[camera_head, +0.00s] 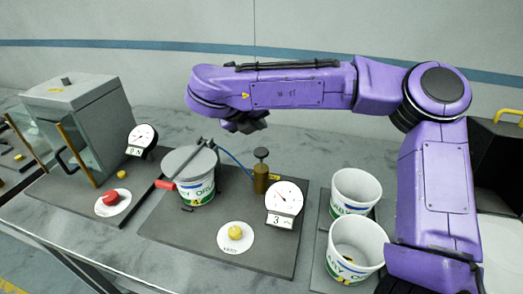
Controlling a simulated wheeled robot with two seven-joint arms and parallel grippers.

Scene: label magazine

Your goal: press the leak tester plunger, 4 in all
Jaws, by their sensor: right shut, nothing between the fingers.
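The leak tester stands on a dark base plate (165,228) in the middle of the bench. Its plunger (261,154) has a black knob on a brass cylinder (260,180); the knob stands up above the cylinder. A white gauge (284,198) beside it has a needle dial and a counter that seems to read 3. A white tub (200,190) sits under a grey lid plate (189,162) with a red handle (165,185). My right gripper (247,126) is shut and empty, behind and above the plunger in the picture, apart from it. My left gripper is out of view.
A yellow button (235,232) on a white disc labelled VENT is in front. Two open tubs (356,188) (357,240) stand at the right. A grey glass-doored box (85,120), a gauge (142,138) and a red button (110,198) are at the left.

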